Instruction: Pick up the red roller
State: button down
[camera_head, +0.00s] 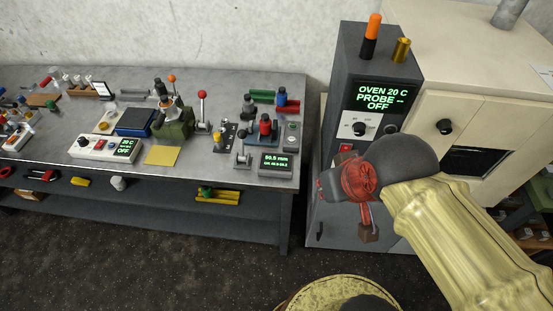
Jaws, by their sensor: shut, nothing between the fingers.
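A red roller (265,125) with a dark top stands upright on the small measuring stand near the right end of the bench. The stand's display (276,161) reads 50.5 mm. My gripper (369,232) hangs in front of the dark oven cabinet, below the red and grey wrist of my arm. It is shut and empty, well to the right of the roller and apart from it. My wrist hides part of the gripper, so its fingers show poorly.
The bench (210,91) is crowded with fixtures, including a green clamp (174,125) and a red-knobbed lever (202,95). A blue and red part (282,99) stands behind the roller. The oven cabinet (345,83) stands right of the bench. Dark floor (150,260) in front is clear.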

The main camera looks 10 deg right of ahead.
aim_at(265, 123)
jog(key=i+l+u, duration=0.85)
jog(key=k+j, duration=0.1)
